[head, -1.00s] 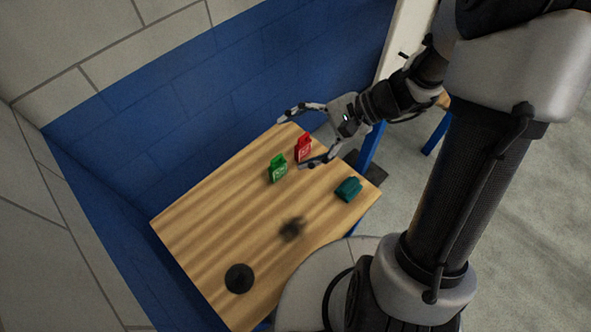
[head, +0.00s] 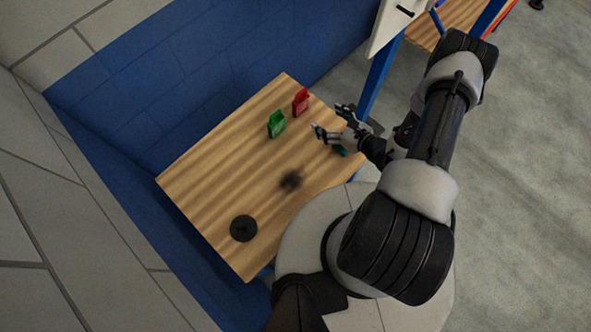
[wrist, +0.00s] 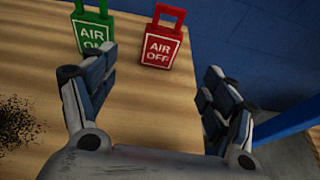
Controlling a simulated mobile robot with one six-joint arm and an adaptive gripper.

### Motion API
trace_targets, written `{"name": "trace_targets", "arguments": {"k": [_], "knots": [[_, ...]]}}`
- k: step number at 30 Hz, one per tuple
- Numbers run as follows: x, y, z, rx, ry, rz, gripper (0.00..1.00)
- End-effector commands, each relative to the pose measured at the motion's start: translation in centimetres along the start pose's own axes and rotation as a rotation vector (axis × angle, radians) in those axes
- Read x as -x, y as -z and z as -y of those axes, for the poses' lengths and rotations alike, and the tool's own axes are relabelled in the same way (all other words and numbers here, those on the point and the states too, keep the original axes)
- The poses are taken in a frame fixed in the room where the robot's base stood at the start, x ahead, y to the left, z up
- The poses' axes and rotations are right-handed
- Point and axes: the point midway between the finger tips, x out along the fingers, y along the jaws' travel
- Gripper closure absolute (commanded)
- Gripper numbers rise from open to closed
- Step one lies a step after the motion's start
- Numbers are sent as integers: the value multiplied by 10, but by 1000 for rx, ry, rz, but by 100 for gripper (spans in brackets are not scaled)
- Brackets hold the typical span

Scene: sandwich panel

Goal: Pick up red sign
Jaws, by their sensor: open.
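The red sign (head: 300,101), a tag with a handle loop, stands near the far right edge of the wooden table. In the wrist view the red sign (wrist: 162,46) reads "AIR OFF" and lies ahead of my gripper, between the lines of its two fingers. My gripper (head: 327,120) is low over the right part of the table, to the right of and nearer than the sign. In the wrist view my gripper (wrist: 157,85) is open and empty, with the fingers wide apart and not touching the sign.
A green "AIR ON" sign (head: 276,124) stands just left of the red one; it also shows in the wrist view (wrist: 93,28), close to my left finger. A teal object (head: 340,150) is mostly hidden under my gripper. A black disc (head: 243,228) lies on the wooden table (head: 215,185).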

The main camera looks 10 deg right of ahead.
Motion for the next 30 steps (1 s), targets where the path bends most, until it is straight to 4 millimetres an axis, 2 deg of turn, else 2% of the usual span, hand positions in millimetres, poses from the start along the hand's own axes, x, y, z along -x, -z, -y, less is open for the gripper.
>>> {"name": "trace_targets", "arguments": {"k": [3, 10, 19, 27, 30], "knots": [[-29, 1, -2, 5, -7, 0, 22], [-75, 0, -2, 5, -6, 1, 22], [-99, 1, -2, 2, -4, 0, 22], [-137, 6, -5, 4, -5, 1, 22], [-144, 6, -5, 1, -4, -1, 22]]}}
